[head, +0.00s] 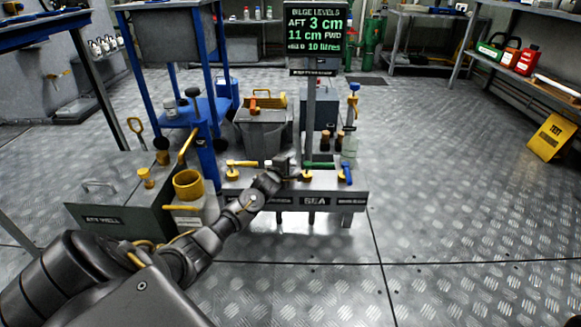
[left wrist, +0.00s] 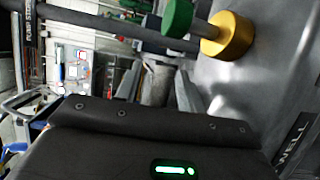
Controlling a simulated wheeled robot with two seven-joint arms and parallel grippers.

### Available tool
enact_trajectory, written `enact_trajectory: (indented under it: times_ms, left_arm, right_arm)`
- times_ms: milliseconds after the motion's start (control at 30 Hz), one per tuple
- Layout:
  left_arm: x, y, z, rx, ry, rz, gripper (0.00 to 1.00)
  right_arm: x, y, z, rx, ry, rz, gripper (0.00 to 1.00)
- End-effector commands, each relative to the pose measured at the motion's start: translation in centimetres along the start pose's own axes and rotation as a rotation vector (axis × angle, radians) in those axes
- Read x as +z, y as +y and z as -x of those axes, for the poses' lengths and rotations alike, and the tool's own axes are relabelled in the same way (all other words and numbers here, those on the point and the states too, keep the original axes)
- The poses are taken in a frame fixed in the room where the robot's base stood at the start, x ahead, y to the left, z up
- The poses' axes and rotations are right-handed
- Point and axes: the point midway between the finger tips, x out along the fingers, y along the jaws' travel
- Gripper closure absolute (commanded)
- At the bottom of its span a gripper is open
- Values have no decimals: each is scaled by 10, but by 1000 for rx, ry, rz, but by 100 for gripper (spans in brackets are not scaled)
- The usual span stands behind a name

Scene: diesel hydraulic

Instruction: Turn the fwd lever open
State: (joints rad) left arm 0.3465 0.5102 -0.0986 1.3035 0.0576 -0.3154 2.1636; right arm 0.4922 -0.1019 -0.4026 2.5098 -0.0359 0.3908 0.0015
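A grey valve manifold (head: 358,196) stands low in the middle of the head view, with several coloured levers on top. A yellow lever (head: 240,164) is at its left, a green-handled lever (head: 320,165) on a gold hub (head: 307,176) right of centre, and a blue lever (head: 347,172) at the right end. I cannot read which is marked fwd; the arm hides part of the row. My left gripper (head: 290,172) is just left of the gold hub. In the left wrist view its fingers (left wrist: 160,88) look apart and empty, with the gold hub (left wrist: 232,38) and green handle end (left wrist: 178,17) beyond them.
A sign (head: 316,30) on a post behind the manifold shows bilge levels. The floor on the right is clear up to a yellow board (head: 553,137).

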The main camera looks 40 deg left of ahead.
Motion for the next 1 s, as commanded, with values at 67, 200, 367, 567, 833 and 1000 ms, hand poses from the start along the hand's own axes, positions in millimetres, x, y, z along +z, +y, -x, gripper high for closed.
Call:
enact_trajectory:
  times_ms: [67, 200, 367, 567, 833, 1000]
  left_arm:
    - [0, 0, 0, 0, 0, 0, 61]
    - [0, 0, 0, 0, 0, 0, 61]
    - [0, 0, 0, 0, 0, 0, 82]
    - [0, 0, 0, 0, -1, 0, 100]
    - [-1, 1, 2, -2, -5, -1, 100]
    - [-7, 4, 9, -7, -34, -4, 100]
  right_arm:
    - [0, 0, 0, 1, 0, 0, 64]
    - [0, 0, -1, 1, 0, 0, 64]
    - [0, 0, 0, 1, 0, 0, 64]
    - [0, 0, 0, 1, 0, 0, 64]
    - [1, 1, -4, 1, 2, 0, 64]
    - [4, 2, 2, -17, -40, 3, 64]
